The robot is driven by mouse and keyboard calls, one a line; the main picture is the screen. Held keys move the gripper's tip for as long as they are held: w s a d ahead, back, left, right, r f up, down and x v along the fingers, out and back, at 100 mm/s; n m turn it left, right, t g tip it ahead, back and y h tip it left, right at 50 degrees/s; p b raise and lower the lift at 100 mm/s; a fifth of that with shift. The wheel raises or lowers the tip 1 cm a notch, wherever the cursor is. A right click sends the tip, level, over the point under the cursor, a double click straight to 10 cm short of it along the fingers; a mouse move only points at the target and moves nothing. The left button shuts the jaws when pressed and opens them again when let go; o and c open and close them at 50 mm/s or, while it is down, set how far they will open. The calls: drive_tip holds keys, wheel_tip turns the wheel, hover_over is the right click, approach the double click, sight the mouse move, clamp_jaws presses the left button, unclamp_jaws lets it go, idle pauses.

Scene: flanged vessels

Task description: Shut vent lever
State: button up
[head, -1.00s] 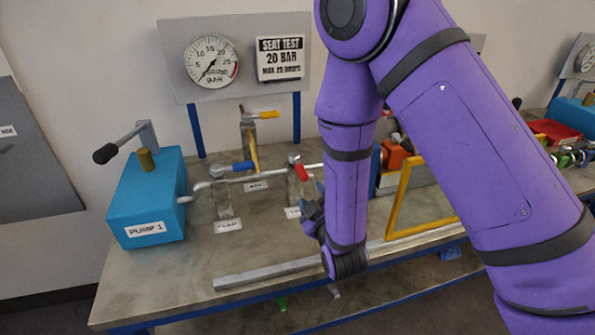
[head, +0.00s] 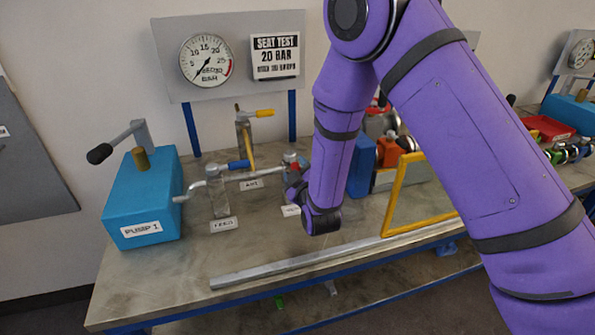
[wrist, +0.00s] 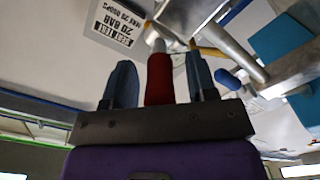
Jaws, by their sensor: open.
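My gripper (head: 296,188) is at this lever, mostly behind my own arm in the head view. In the wrist view, the red handle (wrist: 160,78) stands between the two blue-grey fingers of my gripper (wrist: 160,62). The jaws are open, with a gap visible on both sides of the handle. The lever's exact angle is hard to tell.
The blue-handled FEED lever (head: 238,165) is close on the left, and the yellow-handled lever (head: 264,113) stands behind. Blue PUMP 1 (head: 142,205) is at the left. A yellow frame (head: 400,195) stands at right. The front bench top is clear except for a metal bar (head: 290,262).

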clamp_jaws()
